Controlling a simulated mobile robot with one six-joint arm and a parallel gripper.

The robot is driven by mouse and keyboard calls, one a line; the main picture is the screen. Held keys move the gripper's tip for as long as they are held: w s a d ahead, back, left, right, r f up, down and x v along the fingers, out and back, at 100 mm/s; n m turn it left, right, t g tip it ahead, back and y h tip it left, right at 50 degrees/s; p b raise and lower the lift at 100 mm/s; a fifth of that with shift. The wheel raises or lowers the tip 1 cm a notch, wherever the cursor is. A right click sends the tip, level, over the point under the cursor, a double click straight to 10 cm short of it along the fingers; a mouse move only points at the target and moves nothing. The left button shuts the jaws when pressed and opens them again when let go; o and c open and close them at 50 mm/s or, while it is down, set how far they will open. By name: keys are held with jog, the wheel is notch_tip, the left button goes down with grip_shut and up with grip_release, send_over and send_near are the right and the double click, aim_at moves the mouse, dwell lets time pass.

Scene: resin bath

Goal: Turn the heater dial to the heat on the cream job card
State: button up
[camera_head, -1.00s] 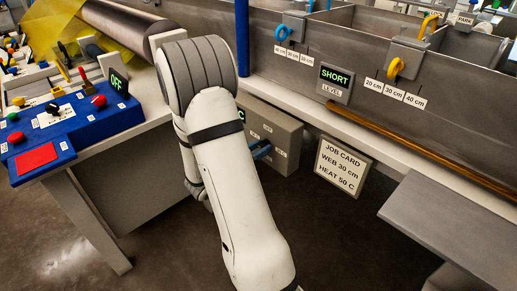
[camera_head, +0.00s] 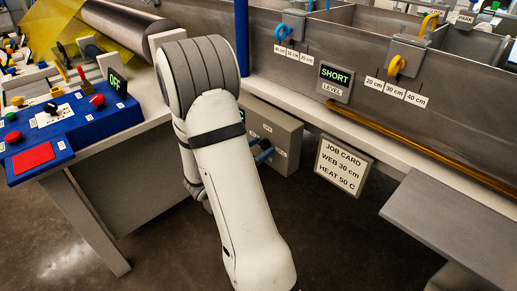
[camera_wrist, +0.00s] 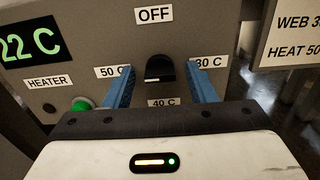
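The heater box (camera_wrist: 200,25) fills the wrist view, with a green 22 C display (camera_wrist: 30,42) and a HEATER label. Its black dial (camera_wrist: 158,68) sits between OFF above, 50 C at left, 30 C at right and 40 C below. A small pale mark shows low on the dial; where it points is hard to tell. My gripper (camera_wrist: 159,76) is open, its blue fingers on either side of the dial with gaps visible. In the head view my arm partly hides the heater box (camera_head: 285,130). The cream job card (camera_head: 343,166) reads WEB 30 cm, HEAT 50 C.
A green button (camera_wrist: 82,104) is low on the box, left of the left finger. The job card (camera_wrist: 291,35) is close at right. In the head view, a blue console (camera_head: 75,125) stands left, and a grey ledge (camera_head: 450,230) juts out at lower right.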

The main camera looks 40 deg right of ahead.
jog(key=shift+a, duration=0.15)
jog(key=a+p, duration=0.1)
jog(key=a, duration=0.6)
jog(key=shift+s+a+p, duration=0.3)
jog(key=shift+s+p, duration=0.05)
jog(key=shift+p, duration=0.05)
